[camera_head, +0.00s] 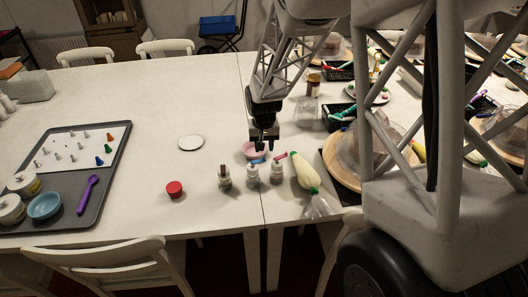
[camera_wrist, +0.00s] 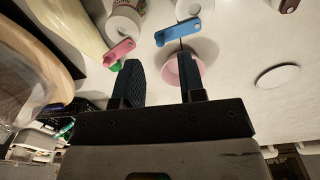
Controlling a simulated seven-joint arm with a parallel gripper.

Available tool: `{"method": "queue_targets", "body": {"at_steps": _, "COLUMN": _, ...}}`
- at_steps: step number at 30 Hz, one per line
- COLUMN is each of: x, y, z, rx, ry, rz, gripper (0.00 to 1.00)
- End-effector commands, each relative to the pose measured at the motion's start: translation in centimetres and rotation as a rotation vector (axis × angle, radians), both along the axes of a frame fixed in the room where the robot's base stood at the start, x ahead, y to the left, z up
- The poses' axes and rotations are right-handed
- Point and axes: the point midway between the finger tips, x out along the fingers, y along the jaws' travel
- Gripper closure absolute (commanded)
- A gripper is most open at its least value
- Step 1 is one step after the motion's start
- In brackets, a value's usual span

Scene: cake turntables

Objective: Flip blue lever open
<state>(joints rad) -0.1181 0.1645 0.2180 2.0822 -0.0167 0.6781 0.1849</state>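The blue lever (camera_wrist: 178,32) sits at the top of a small white bottle (camera_head: 252,174), and it shows in the head view (camera_head: 257,161). A pink lever (camera_wrist: 118,52) is beside it on another small bottle (camera_head: 277,174), with a green bit by it. My gripper (camera_wrist: 160,72) is open and empty, its two dark fingers apart. In the head view my gripper (camera_head: 265,145) hangs close behind the levers, pointing down. In the wrist view one fingertip is near the blue lever and overlaps the pink bowl (camera_wrist: 171,72); I cannot tell whether they touch.
A third small bottle (camera_head: 224,178) stands left of the levers. A piping bag (camera_head: 304,172) and a turntable with a cake under a clear cover are close on the right. A red-lidded jar (camera_head: 174,189) and white disc (camera_head: 191,142) are left, with free table around them.

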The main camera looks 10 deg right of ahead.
Motion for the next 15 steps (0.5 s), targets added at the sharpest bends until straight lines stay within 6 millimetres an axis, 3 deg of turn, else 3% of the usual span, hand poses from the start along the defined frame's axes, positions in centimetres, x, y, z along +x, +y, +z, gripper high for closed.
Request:
{"method": "queue_targets", "body": {"at_steps": 6, "x": 0.0, "y": 0.0, "z": 2.4, "rx": 0.000, "ry": -0.001, "rz": 0.000, "gripper": 0.63}}
{"method": "queue_targets", "body": {"at_steps": 15, "x": 0.0, "y": 0.0, "z": 3.3, "rx": 0.000, "ry": 0.002, "rz": 0.000, "gripper": 0.63}}
